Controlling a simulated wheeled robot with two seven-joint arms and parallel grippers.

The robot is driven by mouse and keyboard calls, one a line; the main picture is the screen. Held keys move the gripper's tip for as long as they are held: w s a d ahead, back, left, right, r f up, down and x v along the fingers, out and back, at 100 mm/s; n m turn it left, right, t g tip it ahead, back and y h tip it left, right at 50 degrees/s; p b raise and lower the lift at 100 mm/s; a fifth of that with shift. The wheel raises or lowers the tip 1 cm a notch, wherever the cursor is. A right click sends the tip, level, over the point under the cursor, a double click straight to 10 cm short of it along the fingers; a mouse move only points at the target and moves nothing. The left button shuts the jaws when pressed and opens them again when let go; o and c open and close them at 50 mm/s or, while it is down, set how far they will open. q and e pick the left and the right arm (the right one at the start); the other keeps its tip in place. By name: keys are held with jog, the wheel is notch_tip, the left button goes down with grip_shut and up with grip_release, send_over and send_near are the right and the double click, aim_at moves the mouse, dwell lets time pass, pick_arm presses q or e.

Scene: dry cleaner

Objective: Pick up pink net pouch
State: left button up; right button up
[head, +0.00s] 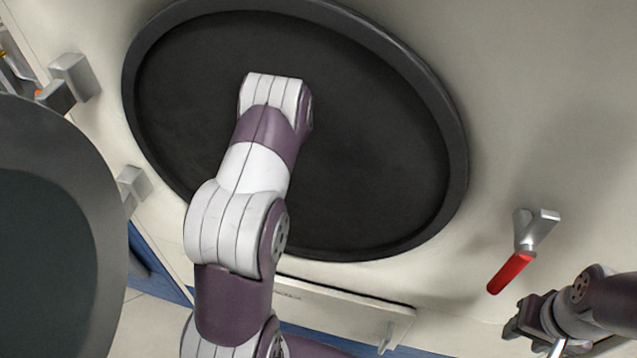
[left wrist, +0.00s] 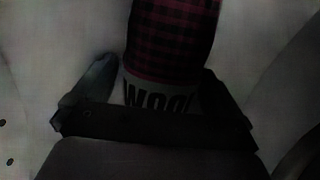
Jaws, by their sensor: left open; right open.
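No pink net pouch can be made out in either view. My left arm reaches into the dark round opening (head: 375,140) of a machine, and its gripper is hidden there in the head view. In the dim left wrist view my left gripper (left wrist: 158,82) is open, its fingers at either side of a red-and-black plaid item (left wrist: 172,35). A pale band (left wrist: 155,97) with dark letters reading about "WOO" lies at the plaid item's near end. Whether the fingers touch it I cannot tell. My right gripper (head: 535,325) is open at the lower right, apart from the machine front.
A red-handled metal latch (head: 512,272) sticks out right of the opening, close to my right gripper. A round dark door (head: 60,240) stands at the left edge. Grey metal hinge blocks (head: 75,77) stick out nearby. A lower panel (head: 340,310) with a small handle lies below.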

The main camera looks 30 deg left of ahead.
pick_arm(q)
jog(key=shift+c, duration=0.3)
jog(key=shift+r, duration=0.1)
jog(key=c, duration=1.1)
